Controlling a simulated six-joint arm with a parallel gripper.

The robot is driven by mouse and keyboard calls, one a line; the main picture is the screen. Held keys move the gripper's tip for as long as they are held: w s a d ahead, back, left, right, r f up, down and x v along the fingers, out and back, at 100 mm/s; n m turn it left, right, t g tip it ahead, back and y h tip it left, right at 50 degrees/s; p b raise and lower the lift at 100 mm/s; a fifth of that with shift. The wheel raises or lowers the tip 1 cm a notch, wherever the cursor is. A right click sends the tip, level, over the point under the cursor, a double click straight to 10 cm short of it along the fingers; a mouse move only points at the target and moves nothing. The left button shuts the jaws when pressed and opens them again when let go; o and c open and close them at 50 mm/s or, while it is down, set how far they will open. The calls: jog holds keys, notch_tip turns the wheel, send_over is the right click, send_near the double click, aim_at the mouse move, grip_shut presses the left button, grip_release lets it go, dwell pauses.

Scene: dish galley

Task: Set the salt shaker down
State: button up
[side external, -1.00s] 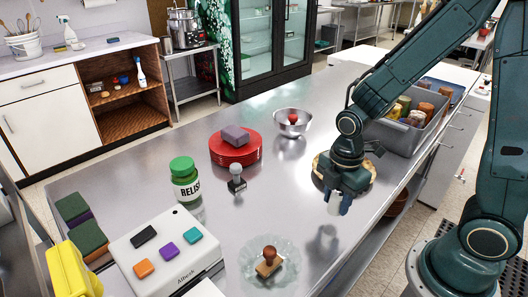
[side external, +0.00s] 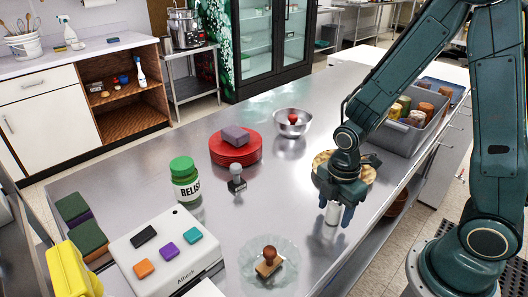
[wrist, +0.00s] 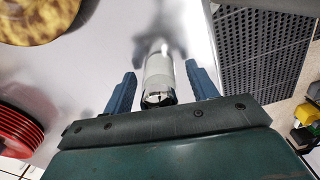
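The salt shaker (side external: 332,214), a small whitish cylinder, is upright on the steel counter (side external: 300,190), close to its right edge in the side view. My gripper (side external: 336,208) points down over it, with one finger on each side. In the wrist view the shaker (wrist: 160,75) is between the two blue fingers (wrist: 159,88), and a gap shows on both sides, so the gripper is open and apart from it. The shaker's top is partly hidden by my gripper in the side view.
A round yellow-brown board (side external: 367,174) is just behind my gripper, and a grey bin of jars (side external: 398,137) stands beyond it.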

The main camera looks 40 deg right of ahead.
jog(key=shift+r, duration=0.2)
jog(key=shift+r, duration=5.95)
jog(key=shift+r, duration=0.1)
jog(key=shift+s+r+m, duration=0.25)
jog(key=shift+r+m, duration=0.25)
jog(key=shift+m, duration=0.1)
jog(key=s+d+r+m+t, duration=0.1)
jog(key=s+r+m+t, duration=0.4)
jog(key=m, duration=0.9)
jog(key=shift+s+r+m+t, duration=0.3)
jog(key=shift+s+r, duration=1.55)
jog(key=shift+r, duration=0.35)
